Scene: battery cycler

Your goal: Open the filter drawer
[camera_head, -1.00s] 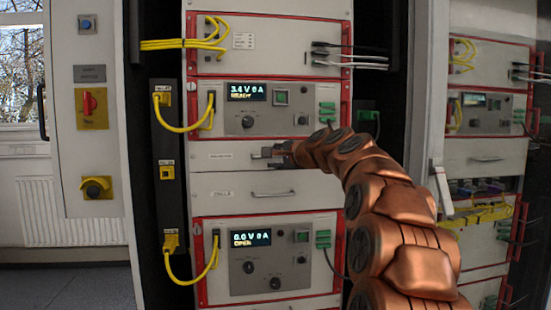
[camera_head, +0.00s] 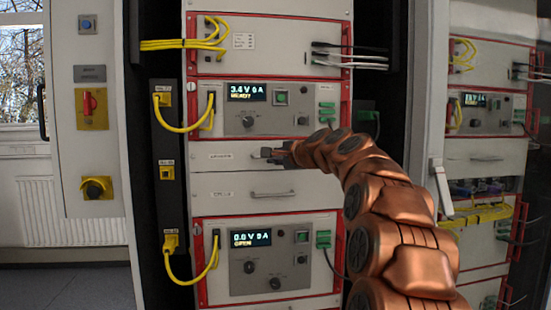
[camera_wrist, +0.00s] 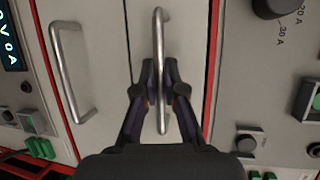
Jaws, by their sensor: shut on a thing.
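Two plain drawer fronts sit one above the other in the middle of the rack. My gripper (camera_head: 272,154) is at the handle of the upper drawer (camera_head: 222,157); its small label is too blurred to read. In the wrist view, my gripper (camera_wrist: 160,78) is shut on that drawer's metal bar handle (camera_wrist: 160,30), with one finger on each side of it. The upper drawer front (camera_wrist: 190,60) looks about flush with its neighbours. The lower drawer (camera_head: 225,183) is shut, and its handle (camera_head: 272,194) is free. My gripper and arm partly cover the upper drawer's right side in the head view.
Instrument panels with displays and knobs lie above (camera_head: 240,122) and below (camera_head: 240,268) the drawers, framed in red. Yellow cables (camera_head: 180,126) loop at the left. An open cabinet door (camera_head: 75,180) stands left, and a second rack (camera_head: 480,150) stands right.

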